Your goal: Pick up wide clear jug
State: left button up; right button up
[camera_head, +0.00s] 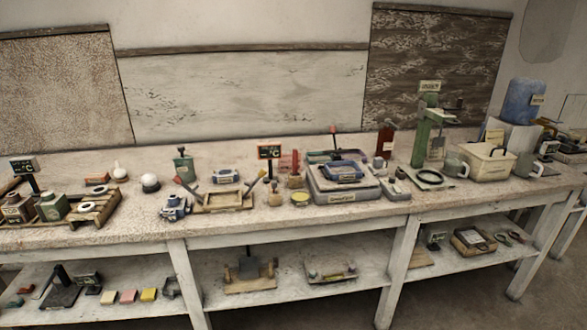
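I see no plainly clear jug among the things on the workbench. A wide blue, jug-like container (523,101) with a small label stands upright at the far right end of the bench, on a pale base. I cannot tell whether it is the jug named in the task. Neither of my grippers is in view.
The long pale workbench (130,228) is crowded. A green stand press (421,132), a cream box (487,162), grey mugs (456,167), a grey case (342,184) and a wooden tray (225,204) stand on it. The lower shelf (215,297) holds more tools.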

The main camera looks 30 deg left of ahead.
aim_at(454, 163)
jog(key=u, duration=0.4)
jog(key=i+l+u, duration=0.45)
jog(key=l+u, duration=0.15)
jog(key=l, duration=0.15)
jog(key=i+l+u, duration=0.1)
jog(key=l, duration=0.15)
jog(key=i+l, duration=0.1)
jog(key=l, duration=0.2)
jog(key=i+l+u, duration=0.15)
jog(key=i+l, duration=0.1)
jog(key=l, duration=0.35)
jog(key=i+l, duration=0.15)
jog(key=l, duration=0.3)
jog(key=i+l+u, duration=0.1)
jog(key=l, duration=0.35)
jog(key=i+l, duration=0.15)
jog(key=l, duration=0.3)
